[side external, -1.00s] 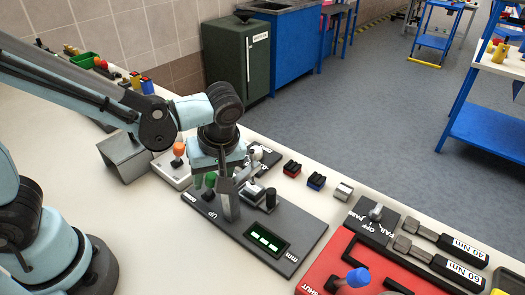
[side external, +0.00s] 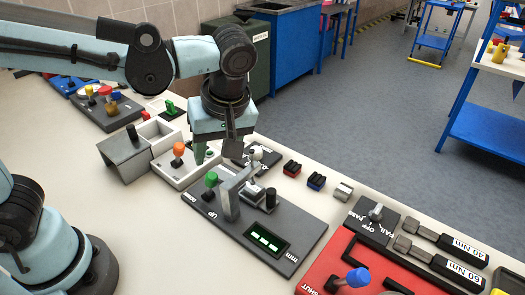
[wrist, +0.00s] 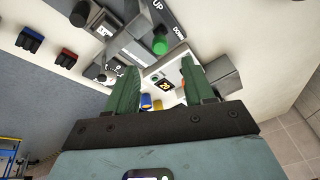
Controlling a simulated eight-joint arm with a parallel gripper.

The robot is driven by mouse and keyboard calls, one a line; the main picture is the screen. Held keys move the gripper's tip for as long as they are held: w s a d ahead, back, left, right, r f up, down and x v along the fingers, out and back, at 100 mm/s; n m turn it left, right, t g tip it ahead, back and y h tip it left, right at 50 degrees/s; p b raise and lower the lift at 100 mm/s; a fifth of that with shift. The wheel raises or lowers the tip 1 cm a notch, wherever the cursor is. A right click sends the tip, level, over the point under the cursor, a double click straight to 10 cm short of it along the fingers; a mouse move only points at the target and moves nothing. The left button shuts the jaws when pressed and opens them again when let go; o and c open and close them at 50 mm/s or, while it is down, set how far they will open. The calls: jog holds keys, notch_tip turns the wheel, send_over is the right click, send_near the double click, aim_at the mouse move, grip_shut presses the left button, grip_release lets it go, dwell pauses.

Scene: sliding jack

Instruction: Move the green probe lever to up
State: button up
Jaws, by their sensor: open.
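The green probe lever knob (side external: 211,179) stands on the dark grey panel (side external: 290,225), close to its printed UP and DOWN words. It also shows in the wrist view (wrist: 160,46), with UP above it and DOWN to its right. I cannot tell exactly which way the lever leans. My gripper (side external: 213,152) hangs above and behind the lever, clear of it. In the wrist view my gripper's green fingers (wrist: 160,82) are spread apart, with nothing held between them. The knob lies beyond the fingers there, not between them.
A grey upright bracket (side external: 229,199) and a black knob (side external: 271,199) stand beside the lever. A lit green display (side external: 264,241) sits on the panel. An orange-knobbed lever (side external: 178,149) is close by at left. A red panel with a blue knob (side external: 358,277) lies at front right.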

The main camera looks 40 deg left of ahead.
jog(key=shift+v, duration=1.65)
jog(key=shift+c, duration=0.5)
jog(key=shift+a, duration=0.15)
jog(key=shift+c, duration=1.3)
jog(key=a+n+h, duration=0.1)
jog(key=a, duration=0.1)
jog(key=s+a+f+n+g+h, duration=0.1)
jog(key=a, duration=0.2)
jog(key=s+a+n+h, duration=0.1)
jog(key=a+n+h, duration=0.1)
jog(key=a, duration=0.1)
jog(key=shift+s+a+f+g, duration=0.1)
jog(key=shift+s+f+g, duration=0.15)
jog(key=shift+f+g, duration=0.15)
grip_shut()
jog(key=s+a+n+t+h, duration=0.3)
jog(key=a+n+t+h, duration=0.1)
jog(key=a+n+h, duration=0.25)
jog(key=t, duration=0.1)
send_near(211, 187)
notch_tip(211, 187, down, 3)
jog(key=a, duration=0.2)
jog(key=shift+n, duration=0.25)
jog(key=shift+w+d+f, duration=0.2)
jog(key=shift+w+d, duration=0.3)
jog(key=shift+d, duration=0.4)
jog(key=shift+w+d+f, duration=0.15)
jog(key=shift+w+d, duration=0.3)
jog(key=shift+d, duration=0.45)
